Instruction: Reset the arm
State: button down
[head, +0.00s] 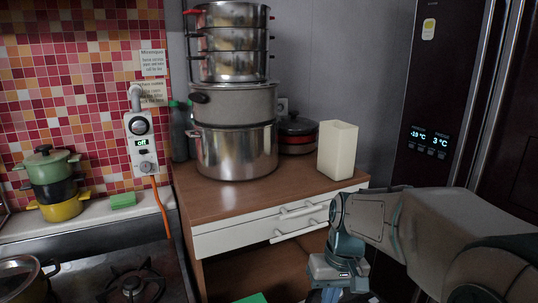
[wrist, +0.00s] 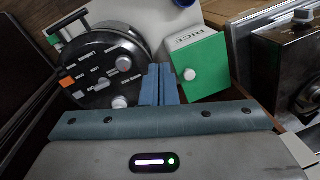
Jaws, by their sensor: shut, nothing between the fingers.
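My gripper (wrist: 159,86) shows in the wrist view with its two blue fingers pressed together and nothing between them. In the head view my arm comes in from the right and my gripper (head: 331,294) hangs down at the bottom edge, in front of the cabinet's open lower part. Its fingertips are cut off by the frame there. In the wrist view a round dark dial panel (wrist: 103,62) with knobs lies left of the fingers. A green and white box marked RICE (wrist: 198,64) lies just right of them. I cannot tell whether the fingers touch either one.
A wooden-topped cabinet (head: 290,192) holds stacked steel pots (head: 237,150), a dark red-banded pot (head: 298,135) and a cream container (head: 337,150). A dark fridge (head: 430,100) stands at the right. A gas burner (head: 133,285) is at lower left. A metal appliance (wrist: 290,65) is at the wrist view's right.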

jog(key=s+d+r+m+t+h+p, duration=0.1)
jog(key=s+d+r+t, duration=0.1)
jog(key=s, duration=0.8)
jog(key=shift+s+d+m+t+p, duration=0.3)
jog(key=shift+d+m+t, duration=0.1)
jog(key=shift+t, duration=0.2)
jog(key=shift+w+a+r, duration=0.1)
